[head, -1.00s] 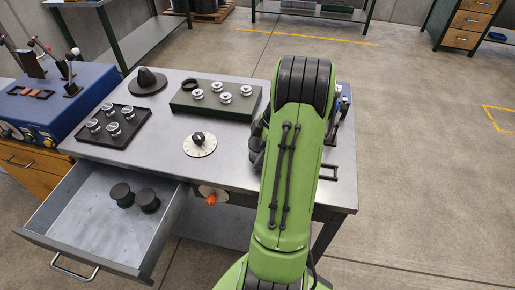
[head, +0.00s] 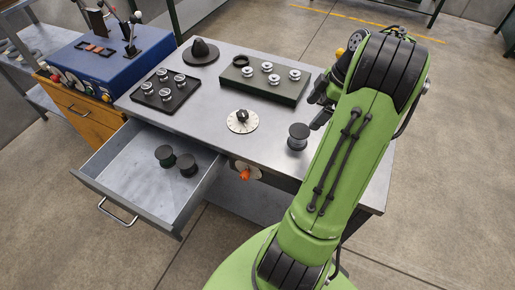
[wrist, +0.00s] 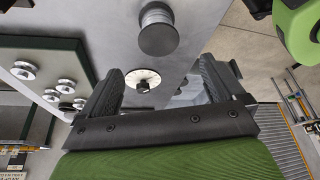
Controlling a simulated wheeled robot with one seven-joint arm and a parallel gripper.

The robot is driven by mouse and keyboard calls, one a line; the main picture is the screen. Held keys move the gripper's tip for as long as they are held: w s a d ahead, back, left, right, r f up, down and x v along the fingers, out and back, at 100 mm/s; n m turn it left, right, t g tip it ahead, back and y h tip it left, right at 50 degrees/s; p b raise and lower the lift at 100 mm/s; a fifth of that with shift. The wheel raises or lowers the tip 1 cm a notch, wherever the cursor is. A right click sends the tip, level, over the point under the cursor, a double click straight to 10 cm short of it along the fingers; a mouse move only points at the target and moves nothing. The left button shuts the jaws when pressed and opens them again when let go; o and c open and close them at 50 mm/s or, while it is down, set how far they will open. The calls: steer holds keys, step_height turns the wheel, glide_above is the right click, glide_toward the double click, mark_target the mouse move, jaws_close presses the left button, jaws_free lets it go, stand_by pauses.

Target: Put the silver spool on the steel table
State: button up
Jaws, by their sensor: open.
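The silver spool (head: 298,137), with dark round flanges, stands upright on the steel table (head: 215,125), right of the white dial. The wrist view shows the spool (wrist: 157,30) with grey-silver winding, beyond my fingers and apart from them. My gripper (head: 320,103) is open and empty, up and to the right of the spool in the head view. In the wrist view nothing is held between the fingers of my gripper (wrist: 158,76). My arm covers the table's right part.
The open drawer (head: 200,197) juts out at the front left with two dark spools (head: 176,161) in it.

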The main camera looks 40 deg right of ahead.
steer(key=w+a+r+m+h, duration=0.1)
steer(key=w+a+r, duration=0.15)
steer(key=a, duration=0.55)
steer(key=w+a+r+m+h, duration=0.1)
steer(key=a+r+m, duration=0.1)
steer(key=a+r, duration=0.35)
steer(key=w+a+r+m, duration=0.1)
steer(key=w+a+r, duration=0.1)
steer(key=a, duration=0.8)
steer(key=s+a+f+m+t+h, duration=0.1)
steer(key=s+a+m+t, duration=0.1)
steer(key=s+a+m, duration=0.3)
steer(key=s+a, duration=0.4)
steer(key=s, duration=0.3)
steer(key=shift+a+t, duration=0.3)
steer(key=shift+f, duration=0.1)
